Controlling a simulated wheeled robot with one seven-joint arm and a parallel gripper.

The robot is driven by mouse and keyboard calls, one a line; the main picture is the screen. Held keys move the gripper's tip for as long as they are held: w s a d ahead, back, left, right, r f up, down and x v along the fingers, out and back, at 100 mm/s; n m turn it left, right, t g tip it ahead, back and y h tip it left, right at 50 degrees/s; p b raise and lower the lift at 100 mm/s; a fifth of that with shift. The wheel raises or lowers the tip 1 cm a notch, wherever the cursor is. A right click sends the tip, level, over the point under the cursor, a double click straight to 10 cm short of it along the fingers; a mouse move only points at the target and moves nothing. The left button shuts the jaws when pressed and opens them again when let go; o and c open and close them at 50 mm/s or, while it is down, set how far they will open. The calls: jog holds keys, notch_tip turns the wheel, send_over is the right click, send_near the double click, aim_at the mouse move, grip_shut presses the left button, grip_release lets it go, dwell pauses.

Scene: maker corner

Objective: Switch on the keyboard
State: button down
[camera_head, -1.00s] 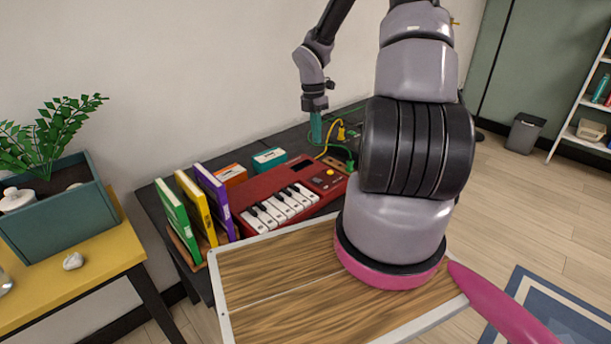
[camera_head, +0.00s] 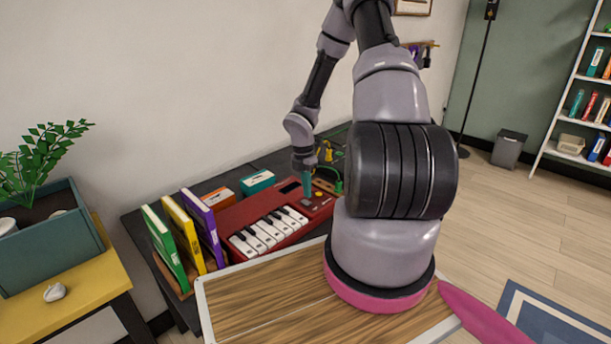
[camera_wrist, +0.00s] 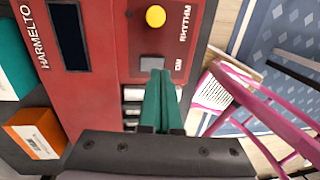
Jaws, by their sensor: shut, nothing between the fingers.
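The red keyboard (camera_head: 236,216) with white and black keys lies on the dark desk in the head view. In the wrist view its red top (camera_wrist: 112,70) shows a dark display (camera_wrist: 69,36), a yellow round knob (camera_wrist: 155,16) marked RHYTHM, and a grey button (camera_wrist: 152,62) with a small label beside it that seems to read ON. My gripper (camera_head: 307,193) points down over the right part of the keyboard. In the wrist view its teal fingers (camera_wrist: 161,76) are together and empty, with their tips at the edge of the grey button. I cannot tell whether they touch it.
An orange box (camera_head: 218,198) and a teal box (camera_head: 257,182) stand behind the keyboard. Green, yellow and purple books (camera_head: 203,225) stand at its left. Cables (camera_head: 327,152) lie beyond my gripper. A pink chair frame (camera_wrist: 250,100) is close by in the wrist view.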

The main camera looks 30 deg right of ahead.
aim_at(306, 202)
jog(key=shift+s+f, duration=0.1)
jog(key=shift+f, duration=1.05)
